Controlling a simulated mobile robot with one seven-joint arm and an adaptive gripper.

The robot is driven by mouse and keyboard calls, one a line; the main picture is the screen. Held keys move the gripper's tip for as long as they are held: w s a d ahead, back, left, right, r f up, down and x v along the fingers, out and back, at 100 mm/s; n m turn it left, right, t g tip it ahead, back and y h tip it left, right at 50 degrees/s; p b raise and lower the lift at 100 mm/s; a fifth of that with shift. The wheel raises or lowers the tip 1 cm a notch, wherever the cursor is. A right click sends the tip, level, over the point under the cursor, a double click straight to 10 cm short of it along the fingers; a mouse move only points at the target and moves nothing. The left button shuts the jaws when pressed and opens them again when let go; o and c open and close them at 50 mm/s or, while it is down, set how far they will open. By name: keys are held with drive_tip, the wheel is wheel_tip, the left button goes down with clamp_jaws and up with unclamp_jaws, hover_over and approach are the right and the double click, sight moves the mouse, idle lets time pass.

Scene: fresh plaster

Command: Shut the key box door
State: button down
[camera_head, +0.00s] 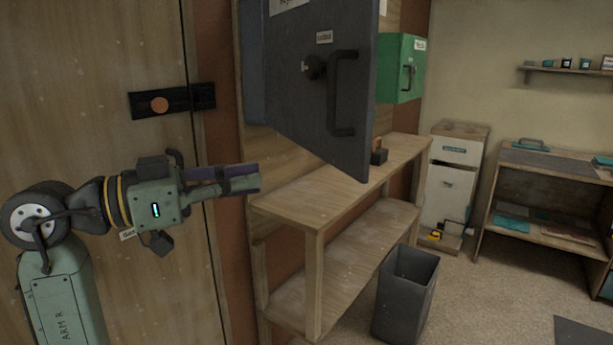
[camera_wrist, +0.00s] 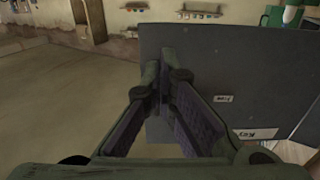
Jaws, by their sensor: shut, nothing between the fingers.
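The key box door (camera_head: 290,85) is a dark grey panel with a black bar handle (camera_head: 342,95) and small white labels. It stands open, swung out from the blue-grey box body (camera_head: 252,65) at its left, with its free edge at the right. My gripper (camera_head: 257,178) is shut and empty, below and left of the door in the head view. In the wrist view the shut fingers (camera_wrist: 163,82) overlap the left part of the door (camera_wrist: 240,75), which carries white labels. I cannot tell whether they touch it. The box interior is hidden.
A wooden workbench (camera_head: 290,195) with a lower shelf runs beneath the door. A dark bin (camera_head: 405,290) stands in front of it. A green box (camera_head: 402,68) hangs farther along the wall. A wooden door with a black latch (camera_head: 172,102) is at the left. Floor is open at the right.

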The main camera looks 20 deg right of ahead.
sight(348, 164)
drive_tip(key=d+p, duration=0.1)
drive_tip(key=d, duration=0.3)
drive_tip(key=w+d+p, duration=0.1)
drive_tip(key=d+p, duration=0.1)
drive_tip(key=d, duration=0.2)
drive_tip(key=w+d+p, duration=0.1)
drive_tip(key=d, duration=0.4)
drive_tip(key=shift+r, duration=0.1)
drive_tip(key=shift+w+d+p, duration=0.15)
drive_tip(key=shift+d+p, duration=0.15)
drive_tip(key=shift+d, duration=0.1)
